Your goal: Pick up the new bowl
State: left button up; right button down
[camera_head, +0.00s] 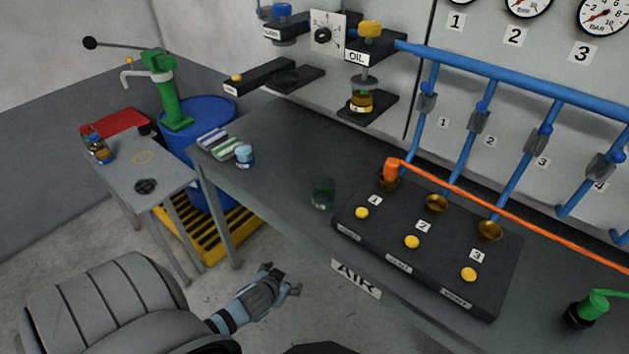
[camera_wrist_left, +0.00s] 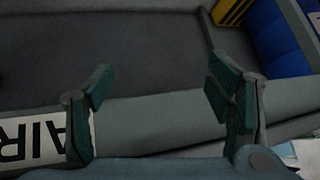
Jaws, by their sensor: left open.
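My left gripper (camera_head: 284,277) is open and empty in front of the workbench, near the AIR label. The left wrist view shows its two spread fingers (camera_wrist_left: 160,92) with only bench surface and edge between them. Three small brass bowls sit on the black panel: one under the orange fitting (camera_head: 389,183), one by label 2 (camera_head: 436,204), one by label 3 (camera_head: 489,231). I cannot tell which item is the new bowl. A dark greenish glass cup (camera_head: 322,193) stands on the bench left of the panel. My right gripper is not in view.
The workbench (camera_head: 275,150) has a clear stretch left of the cup. A light blue jar (camera_head: 245,154) stands at its left end. A side table (camera_head: 130,185), blue barrel (camera_head: 205,125) and yellow pallet (camera_head: 205,235) are at left. An orange hose (camera_head: 500,207) crosses the panel.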

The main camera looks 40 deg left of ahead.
aim_at(327, 180)
pick_arm(q)
jog(key=w+r+n+t+y, duration=0.15)
jog(key=w+r, duration=0.35)
jog(key=r, duration=0.6)
jog(key=w+r+t+h, duration=0.1)
jog(key=w+r+t, duration=0.25)
jog(key=r, duration=0.75)
jog(key=x, duration=0.5)
jog(key=r+b+x, duration=0.1)
jog(key=x, duration=0.3)
jog(key=b+x, duration=0.1)
jog(key=x, duration=0.4)
jog(key=shift+w+d+r, duration=0.1)
jog(key=shift+w+d, duration=0.05)
jog(key=shift+w, duration=0.55)
jog(key=c, duration=1.7)
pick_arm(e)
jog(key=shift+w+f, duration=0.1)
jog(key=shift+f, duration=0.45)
